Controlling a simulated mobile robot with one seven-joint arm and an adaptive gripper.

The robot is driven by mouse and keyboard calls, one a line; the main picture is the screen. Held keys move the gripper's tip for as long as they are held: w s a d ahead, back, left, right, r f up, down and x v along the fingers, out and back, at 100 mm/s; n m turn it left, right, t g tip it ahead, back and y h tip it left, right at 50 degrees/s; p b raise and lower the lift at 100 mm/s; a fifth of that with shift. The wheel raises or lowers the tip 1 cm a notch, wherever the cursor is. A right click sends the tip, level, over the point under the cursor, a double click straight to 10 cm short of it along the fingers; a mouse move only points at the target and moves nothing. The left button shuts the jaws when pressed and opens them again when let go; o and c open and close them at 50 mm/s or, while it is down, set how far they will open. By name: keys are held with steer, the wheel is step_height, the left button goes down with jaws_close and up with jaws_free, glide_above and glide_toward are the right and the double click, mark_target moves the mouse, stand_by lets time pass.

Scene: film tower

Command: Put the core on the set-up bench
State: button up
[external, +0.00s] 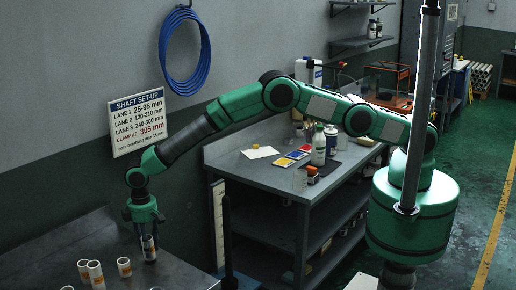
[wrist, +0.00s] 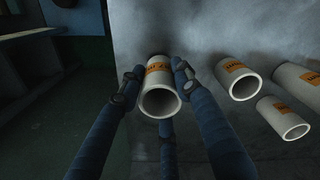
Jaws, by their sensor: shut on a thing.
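My gripper (external: 147,228) points down over the grey bench top (external: 45,262) at lower left. Its fingers are closed around a white core (external: 149,252) with an orange label, upright near the bench's right side. Whether the core's bottom touches the bench I cannot tell. In the wrist view the held core (wrist: 160,102) shows its open end between the blue fingers. Several other white cores with orange labels stand apart from it on the same bench, such as one (external: 96,274) in the external view and another (wrist: 240,82) in the wrist view.
A second grey bench (external: 226,162) at centre carries bottles, coloured cards and a white sheet. A "Shaft set-up" sign (external: 139,121) and blue hose coil (external: 184,50) hang on the wall. A dark post (external: 228,245) stands between the benches. The green floor at right is open.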

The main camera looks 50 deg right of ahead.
steer(key=shift+f, duration=0.3)
steer(key=shift+f, duration=0.15)
steer(key=o, duration=1.2)
steer(key=shift+c, duration=0.2)
step_height(320, 180, up, 12)
steer(key=shift+p, duration=0.4)
steer(key=shift+r, duration=0.2)
